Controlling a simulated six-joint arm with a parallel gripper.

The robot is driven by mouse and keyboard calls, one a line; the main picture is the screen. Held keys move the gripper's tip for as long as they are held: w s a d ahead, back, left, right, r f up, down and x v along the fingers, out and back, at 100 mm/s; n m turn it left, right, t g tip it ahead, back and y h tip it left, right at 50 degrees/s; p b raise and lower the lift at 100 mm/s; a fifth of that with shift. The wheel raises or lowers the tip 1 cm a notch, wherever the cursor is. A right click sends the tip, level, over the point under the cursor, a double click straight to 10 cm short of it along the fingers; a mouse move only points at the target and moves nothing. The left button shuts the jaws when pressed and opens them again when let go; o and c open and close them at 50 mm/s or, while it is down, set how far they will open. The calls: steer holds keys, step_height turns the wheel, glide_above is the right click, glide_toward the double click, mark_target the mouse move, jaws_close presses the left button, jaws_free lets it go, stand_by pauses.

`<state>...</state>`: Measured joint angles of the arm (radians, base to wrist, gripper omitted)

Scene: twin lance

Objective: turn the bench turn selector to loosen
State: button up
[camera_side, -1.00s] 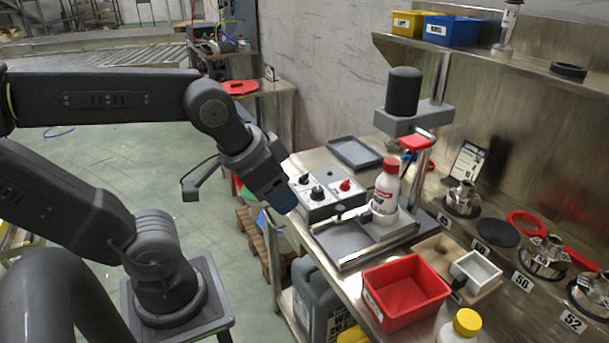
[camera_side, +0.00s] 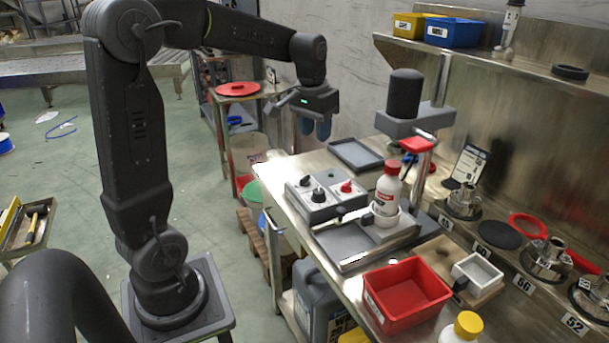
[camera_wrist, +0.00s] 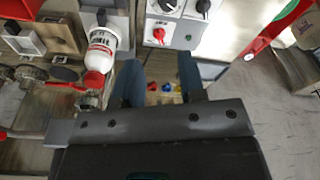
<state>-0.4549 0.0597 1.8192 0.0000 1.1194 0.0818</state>
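A grey control box (camera_side: 326,197) sits on the bench in the side view, with two black knobs (camera_side: 318,194), one red knob (camera_side: 346,187) and a green spot on top. The box also shows at the top of the wrist view (camera_wrist: 180,22). Its labels are too small to read, so I cannot tell which knob is the turn selector or where it points. My gripper (camera_side: 315,127) hangs in the air above and behind the box, pointing down and touching nothing. In the wrist view its two blue fingers (camera_wrist: 158,72) are apart with nothing gripped between them.
A grey tray (camera_side: 355,153) lies behind, a red bin (camera_side: 405,293) in front. The air around my gripper is free.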

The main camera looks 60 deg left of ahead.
steer(key=n+g, duration=0.1)
steer(key=n, duration=0.1)
glide_above(304, 177)
step_height(304, 177, down, 5)
steer(key=shift+h, duration=0.4)
step_height(304, 177, down, 14)
steer(key=shift+w+a, duration=0.1)
steer(key=shift+c, duration=0.2)
jaws_close()
